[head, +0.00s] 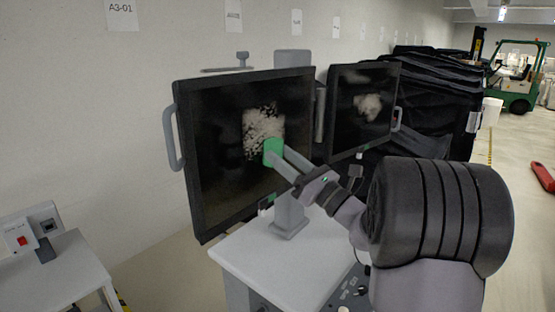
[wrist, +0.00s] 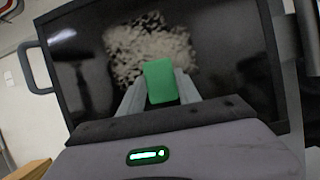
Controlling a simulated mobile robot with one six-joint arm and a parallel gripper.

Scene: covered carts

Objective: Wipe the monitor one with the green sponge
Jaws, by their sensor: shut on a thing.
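The nearer monitor (head: 222,190) has a dark screen in a black frame with a grey handle on its left side. A pale speckled smudge (head: 262,122) covers part of the screen's middle; it also shows in the wrist view (wrist: 140,48). My gripper (head: 275,156) is shut on the green sponge (head: 270,146) and holds it in front of the screen at the smudge's lower edge. In the wrist view the sponge (wrist: 160,82) sits between the two fingers. I cannot tell whether it touches the screen. A second monitor (head: 345,133) with a pale smudge stands to the right.
A white cart top (head: 265,262) lies under the monitors. A small grey table (head: 55,280) with a red-switch box (head: 18,237) is at the lower left. Black covered carts (head: 440,90) stand behind at the right. A green forklift (head: 517,80) is far off, with open floor before it.

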